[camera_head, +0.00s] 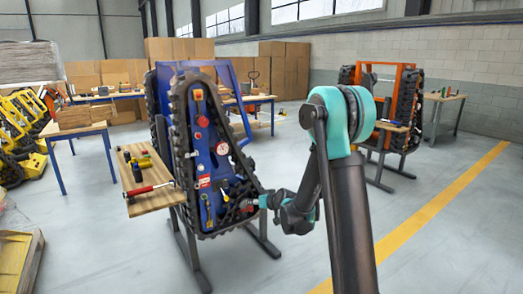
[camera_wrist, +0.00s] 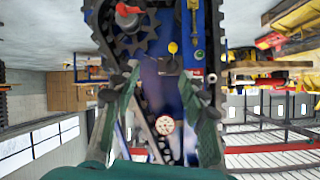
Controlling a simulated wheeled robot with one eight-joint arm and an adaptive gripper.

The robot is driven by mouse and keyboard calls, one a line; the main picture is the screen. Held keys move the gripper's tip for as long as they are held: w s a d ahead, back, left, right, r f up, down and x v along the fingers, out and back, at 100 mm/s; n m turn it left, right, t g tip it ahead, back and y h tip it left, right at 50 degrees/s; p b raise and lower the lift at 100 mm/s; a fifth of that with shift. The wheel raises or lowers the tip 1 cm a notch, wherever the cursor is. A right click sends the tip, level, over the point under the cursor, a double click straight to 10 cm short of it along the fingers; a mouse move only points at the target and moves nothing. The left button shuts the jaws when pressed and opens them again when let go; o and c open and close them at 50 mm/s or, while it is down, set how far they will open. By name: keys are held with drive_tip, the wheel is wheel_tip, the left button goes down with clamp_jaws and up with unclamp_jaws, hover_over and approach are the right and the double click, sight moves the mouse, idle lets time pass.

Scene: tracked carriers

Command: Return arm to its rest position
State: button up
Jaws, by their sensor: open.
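My arm rises at the front right of the head view and bends down to my gripper (camera_head: 264,202), which is at the lower right edge of the blue tracked carrier (camera_head: 213,160). In the wrist view, my gripper (camera_wrist: 168,92) is open, with its two green fingers apart and nothing visibly held between them. The carrier's blue panel fills the space beyond the fingers, with a round gauge (camera_wrist: 165,125), a yellow knob (camera_wrist: 172,47) and a red knob (camera_wrist: 128,10). Whether a finger touches the carrier cannot be told.
A wooden shelf (camera_head: 152,201) with tools juts out left of the carrier. An orange tracked carrier (camera_head: 385,75) stands behind right. Workbenches and cardboard boxes (camera_head: 285,70) line the back. The floor by the yellow line (camera_head: 440,215) is clear.

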drive_tip(key=s+d+m+g+h, duration=0.1)
drive_tip(key=s+d+g+h, duration=0.1)
drive_tip(key=s+d, duration=0.5)
drive_tip(key=s+d+f+m+g+h, duration=0.1)
drive_tip(key=s+d, duration=0.6)
drive_tip(key=s, duration=1)
drive_tip(key=s+d+f+m+g+h, duration=0.1)
drive_tip(key=s+d+g+h, duration=0.2)
drive_tip(key=s+d, duration=0.4)
drive_tip(key=s, duration=0.6)
drive_tip(key=shift+d+m, duration=0.25)
drive_tip(key=shift+m, duration=0.05)
drive_tip(key=shift+w, duration=0.1)
